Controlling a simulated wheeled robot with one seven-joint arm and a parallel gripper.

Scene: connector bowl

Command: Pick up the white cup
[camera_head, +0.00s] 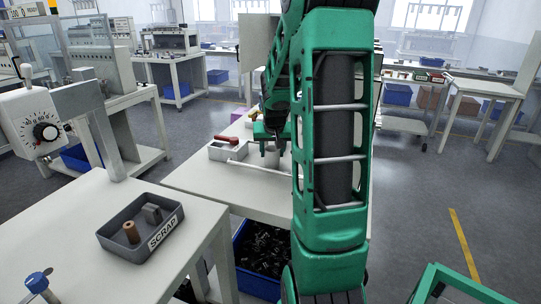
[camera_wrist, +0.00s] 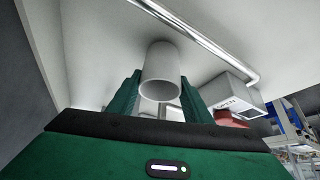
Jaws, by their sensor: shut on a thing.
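The white cup (camera_wrist: 161,70) is a plain pale cylinder in the middle of the wrist view, with its round rim facing the camera. My green gripper (camera_wrist: 159,82) has one finger on each side of the cup and is shut on it. In the head view my gripper (camera_head: 272,140) is over the white table, and the cup (camera_head: 271,158) shows small and pale below it, partly hidden by my arm. I cannot tell whether the cup touches the table.
A white box (camera_head: 228,150) with a red-handled item stands left of the cup on the white table (camera_head: 195,178). A metal rail (camera_wrist: 215,47) runs close by. A grey SCRAP tray (camera_head: 140,226) sits on the nearer table. A blue bin (camera_head: 258,285) is below.

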